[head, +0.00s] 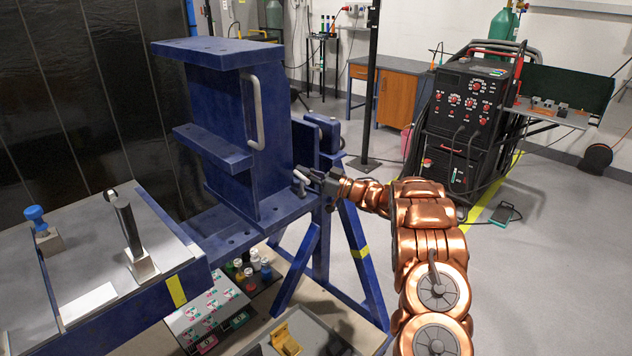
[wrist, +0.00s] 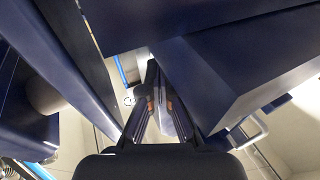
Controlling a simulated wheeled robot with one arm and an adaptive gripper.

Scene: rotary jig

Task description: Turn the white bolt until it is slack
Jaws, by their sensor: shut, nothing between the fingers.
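A small pale bolt handle (head: 301,177) sticks out at the lower right side of the blue jig (head: 217,115) in the head view; I take it to be the white bolt. My gripper (head: 312,177) is right beside it, and I cannot tell whether they touch. In the wrist view my gripper (wrist: 156,78) has its two dark fingers converging at the tips, shut and holding nothing. Blue jig beams (wrist: 230,75) crowd close around the fingers there. I cannot clearly make out the bolt in the wrist view.
A metal-topped bench (head: 95,255) with clamps stands at the left. Blue trestle legs (head: 362,265) are below my gripper. A black welding unit (head: 465,120) stands at the right. Open floor lies between.

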